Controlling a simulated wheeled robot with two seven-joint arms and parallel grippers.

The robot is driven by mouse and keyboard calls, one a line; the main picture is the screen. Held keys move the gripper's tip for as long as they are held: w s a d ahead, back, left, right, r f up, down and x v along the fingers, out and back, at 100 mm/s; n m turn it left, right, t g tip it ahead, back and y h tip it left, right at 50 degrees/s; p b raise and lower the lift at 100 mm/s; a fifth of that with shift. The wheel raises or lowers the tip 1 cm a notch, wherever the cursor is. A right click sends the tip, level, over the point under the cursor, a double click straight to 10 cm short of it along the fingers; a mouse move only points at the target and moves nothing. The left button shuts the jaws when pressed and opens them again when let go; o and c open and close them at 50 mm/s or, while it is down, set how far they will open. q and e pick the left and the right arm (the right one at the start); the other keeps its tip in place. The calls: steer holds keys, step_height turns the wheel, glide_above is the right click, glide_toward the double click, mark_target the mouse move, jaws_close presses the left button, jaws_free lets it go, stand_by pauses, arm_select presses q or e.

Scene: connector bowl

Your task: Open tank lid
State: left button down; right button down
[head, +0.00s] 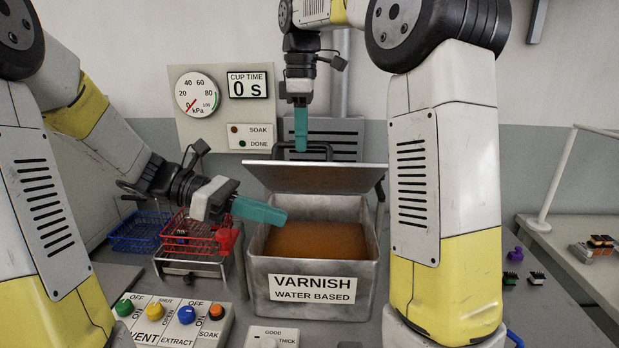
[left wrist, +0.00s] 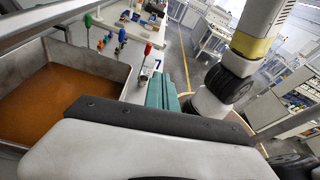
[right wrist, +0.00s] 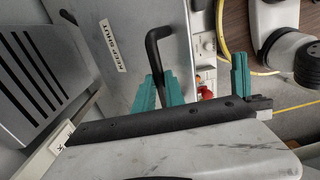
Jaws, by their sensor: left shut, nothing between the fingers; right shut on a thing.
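The metal tank (head: 312,264), labelled "VARNISH WATER BASED", stands in the middle of the head view. Its lid (head: 315,178) is raised and tilted at the back, and the orange-brown varnish (head: 318,241) shows inside. The lid's underside faces me; its "KEEP SHUT" face (right wrist: 125,75) shows in the right wrist view. My right gripper (head: 301,148) is shut on the black lid handle (right wrist: 155,48) above the lid. My left gripper (head: 284,213) is shut and empty near the tank's left rim. It also shows in the left wrist view (left wrist: 162,90).
A red basket (head: 196,238) on a metal stand and a blue basket (head: 138,232) are left of the tank. A button panel (head: 175,322) is at the front left. A gauge panel (head: 225,105) reading "0 S" hangs behind. Small connectors (head: 537,278) lie on the right.

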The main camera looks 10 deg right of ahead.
mark_target(312, 167)
steer(key=shift+w+d+f, duration=0.2)
arm_select(q)
steer(key=w+a+r+n+t+h, duration=0.1)
steer(key=w+n+t+h, duration=0.2)
steer(key=w+n+h, duration=0.45)
steer(key=w+d+r+y, duration=0.1)
steer(key=d, duration=0.8)
steer(key=shift+d+r+n+y, duration=0.2)
steer(key=shift+r+n+y, duration=0.15)
steer(key=shift+r, duration=0.05)
steer(key=shift+w+r, duration=0.1)
steer(key=shift+w+d+r, duration=0.1)
steer(key=shift+w+r, duration=0.55)
steer(key=shift+r, duration=0.1)
arm_select(e)
steer(key=c, duration=1.4)
jaws_free()
steer(key=shift+s+a, duration=0.1)
arm_select(q)
steer(key=shift+f, duration=0.1)
arm_select(e)
steer(key=shift+r, duration=0.2)
